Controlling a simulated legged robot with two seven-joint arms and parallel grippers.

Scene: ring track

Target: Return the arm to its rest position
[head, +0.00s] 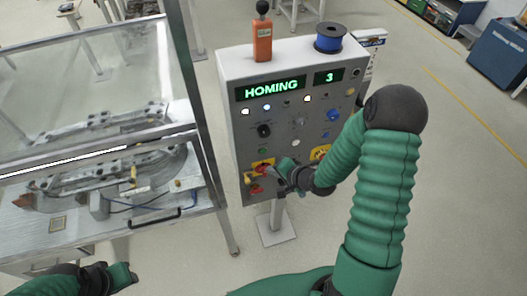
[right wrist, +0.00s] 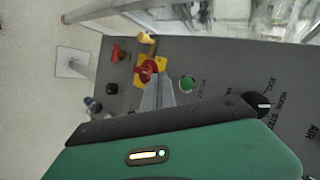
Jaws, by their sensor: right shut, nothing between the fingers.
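My right arm reaches in from the right in the head view. Its gripper (head: 277,172) is shut and empty in front of the lower part of the grey control panel (head: 290,120). In the right wrist view the shut fingers (right wrist: 157,92) point at a red knob on a yellow plate (right wrist: 148,70); whether they touch it I cannot tell. A green button (right wrist: 187,84) is beside the fingers. The panel's displays read "HOMING" (head: 270,88) and "3" (head: 328,77). My left gripper (head: 122,277) is low at the left edge, its fingers unclear.
An orange device (head: 262,40) and a blue spool (head: 330,38) stand on the panel's top. A glass-walled machine (head: 90,110) with a curved track stands left of the panel. A blue cabinet (head: 498,52) is at the far right. The floor right of the panel is clear.

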